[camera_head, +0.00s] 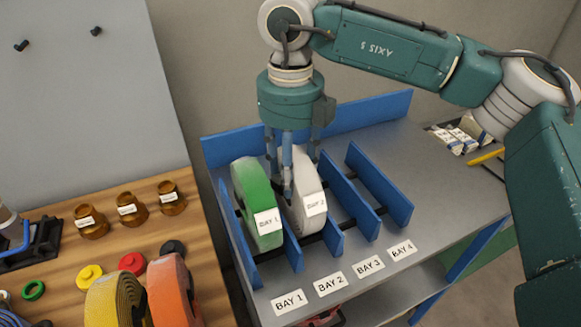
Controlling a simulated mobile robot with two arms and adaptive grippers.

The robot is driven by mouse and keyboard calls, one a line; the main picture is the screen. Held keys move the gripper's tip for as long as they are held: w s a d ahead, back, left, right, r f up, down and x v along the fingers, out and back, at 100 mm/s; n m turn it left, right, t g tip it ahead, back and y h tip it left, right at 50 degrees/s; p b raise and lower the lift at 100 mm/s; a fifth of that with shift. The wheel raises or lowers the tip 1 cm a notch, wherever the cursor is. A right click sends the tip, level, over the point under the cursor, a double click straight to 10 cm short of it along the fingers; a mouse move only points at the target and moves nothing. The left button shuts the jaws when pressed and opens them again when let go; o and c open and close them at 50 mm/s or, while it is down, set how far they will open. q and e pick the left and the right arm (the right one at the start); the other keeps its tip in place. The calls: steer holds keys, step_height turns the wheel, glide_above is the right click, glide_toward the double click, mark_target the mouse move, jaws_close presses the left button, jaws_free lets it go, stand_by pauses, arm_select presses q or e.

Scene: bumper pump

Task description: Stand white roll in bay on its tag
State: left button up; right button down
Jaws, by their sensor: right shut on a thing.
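The white roll (303,197) stands upright on its edge in the second bay from the left of the blue rack (385,183), behind the BAY 2 label (331,284). A white tag on its front begins with BAY; I cannot read its number surely. My right gripper (287,188) points straight down and is shut on the white roll, with a finger on its left side. The fingers hide part of the roll. The green roll (254,195), tagged BAY 1, stands just left of it in the first bay. My left gripper is not in view.
The bays behind the BAY 3 (368,266) and BAY 4 (401,251) labels are empty. A yellow roll (113,300) and an orange roll (172,290) stand on the wooden bench (55,262). Amber jars (131,211) stand behind them. Small packets (458,139) lie at the back right.

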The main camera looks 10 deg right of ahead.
steer(key=c, duration=1.1)
jaws_free()
steer(key=shift+f, duration=0.1)
steer(key=shift+o, duration=1.3)
steer(key=shift+s, duration=0.1)
step_height(320, 180, up, 12)
steer(key=shift+r+b, duration=0.2)
steer(key=shift+b, duration=0.45)
